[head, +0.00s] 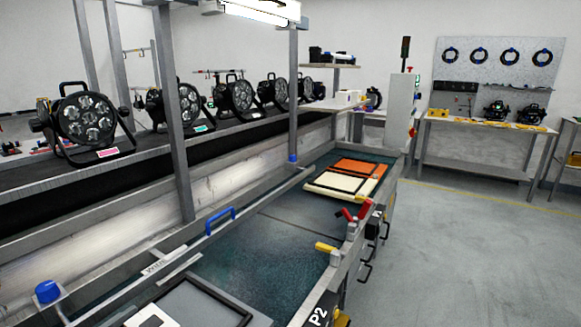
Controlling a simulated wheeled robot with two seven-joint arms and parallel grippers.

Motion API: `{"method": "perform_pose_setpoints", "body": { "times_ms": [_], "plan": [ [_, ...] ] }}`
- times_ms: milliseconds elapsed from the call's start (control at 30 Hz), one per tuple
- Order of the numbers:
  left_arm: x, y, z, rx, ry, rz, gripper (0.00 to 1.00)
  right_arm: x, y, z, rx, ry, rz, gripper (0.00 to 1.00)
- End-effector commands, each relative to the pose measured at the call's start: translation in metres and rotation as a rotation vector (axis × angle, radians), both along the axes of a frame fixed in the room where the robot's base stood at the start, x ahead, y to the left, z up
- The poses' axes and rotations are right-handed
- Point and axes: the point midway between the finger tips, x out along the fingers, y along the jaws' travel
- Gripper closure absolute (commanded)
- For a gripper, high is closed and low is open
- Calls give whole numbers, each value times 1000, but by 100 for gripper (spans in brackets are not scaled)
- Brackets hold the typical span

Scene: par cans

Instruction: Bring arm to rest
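Neither of my arms nor grippers shows in the head view. Several black par cans stand in a row on the long raised shelf on the left. The nearest par can (88,122) is largest in view, with a pink label at its base. A second par can (182,106) with a green label stands behind a grey post, and a third par can (236,97) follows farther along.
A conveyor line (270,240) with a dark green surface runs away from me. It carries an orange and cream tray (340,182) and a grey frame (195,305) near the front. Grey posts (172,120) rise beside it. Open floor (470,250) lies right.

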Motion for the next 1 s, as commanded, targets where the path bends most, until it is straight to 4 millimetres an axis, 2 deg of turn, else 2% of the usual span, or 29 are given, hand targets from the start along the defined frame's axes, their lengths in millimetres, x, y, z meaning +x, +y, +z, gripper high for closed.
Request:
{"method": "perform_pose_setpoints", "body": {
  "times_ms": [200,633,767,1000],
  "plan": [
    [8,-4,0,0,1,2,0,-2,0,-2,-1,4,0,100],
    [8,-4,-1,0,2,2,0,-3,0,-3,-1,5,-1,100],
    [1,-1,-1,1,3,1,0,-2,0,-3,-1,6,0,100],
    [-21,12,-2,2,7,0,0,1,0,1,1,-3,0,100]
  ]
}}
